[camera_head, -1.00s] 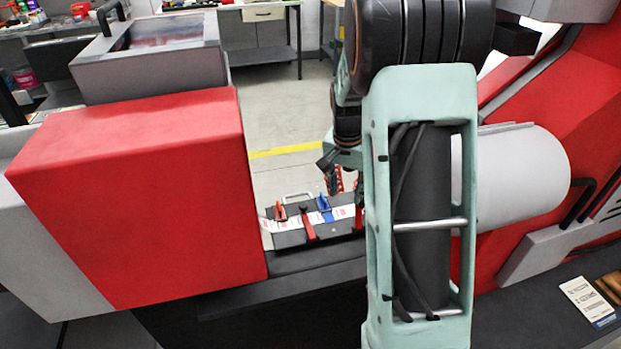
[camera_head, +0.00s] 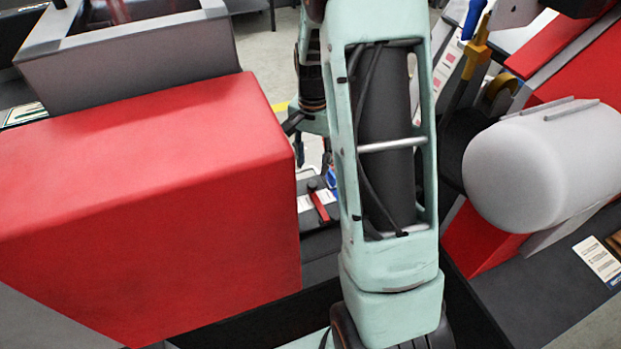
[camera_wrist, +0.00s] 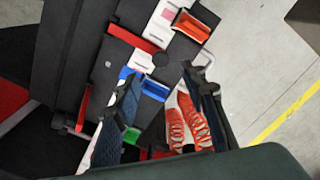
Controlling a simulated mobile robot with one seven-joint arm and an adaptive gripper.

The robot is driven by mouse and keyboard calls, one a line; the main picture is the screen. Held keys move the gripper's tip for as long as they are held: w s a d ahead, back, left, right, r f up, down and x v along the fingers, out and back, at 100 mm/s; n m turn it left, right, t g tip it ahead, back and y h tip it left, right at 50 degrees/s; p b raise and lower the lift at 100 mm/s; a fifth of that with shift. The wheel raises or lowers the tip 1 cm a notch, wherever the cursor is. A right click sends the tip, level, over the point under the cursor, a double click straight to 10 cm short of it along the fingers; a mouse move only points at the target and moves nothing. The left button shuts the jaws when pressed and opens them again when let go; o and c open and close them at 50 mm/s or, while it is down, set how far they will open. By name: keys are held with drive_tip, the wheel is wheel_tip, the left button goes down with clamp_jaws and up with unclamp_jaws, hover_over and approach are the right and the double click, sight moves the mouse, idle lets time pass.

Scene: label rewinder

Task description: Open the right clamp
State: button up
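In the wrist view my gripper (camera_wrist: 160,76) is open, with its two dark fingers apart over the dark clamp block (camera_wrist: 118,62). A blue clip (camera_wrist: 154,89) lies between the fingers, just beyond the left one. An orange-red clip (camera_wrist: 192,25) on a white plate and a red lever (camera_wrist: 133,38) lie farther off. A green piece (camera_wrist: 131,135) shows beside the left finger, and red ribbed pieces (camera_wrist: 200,122) beside the right. I cannot tell which part is the right clamp or whether anything touches it. In the head view one red lever (camera_head: 318,203) shows; my arm hides most of the block.
A large red housing (camera_head: 150,190) stands close on the left in the head view. A light grey roll (camera_head: 540,165) is at the right, with a yellow-handled part (camera_head: 478,50) behind it. Open floor (camera_wrist: 255,60) lies beyond the block in the wrist view.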

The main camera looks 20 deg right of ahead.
sight(312, 184)
wheel_tip(312, 184, down, 8)
drive_tip(key=shift+r, duration=0.1)
drive_tip(key=shift+c, duration=0.3)
drive_tip(key=shift+w, duration=0.1)
clamp_jaws()
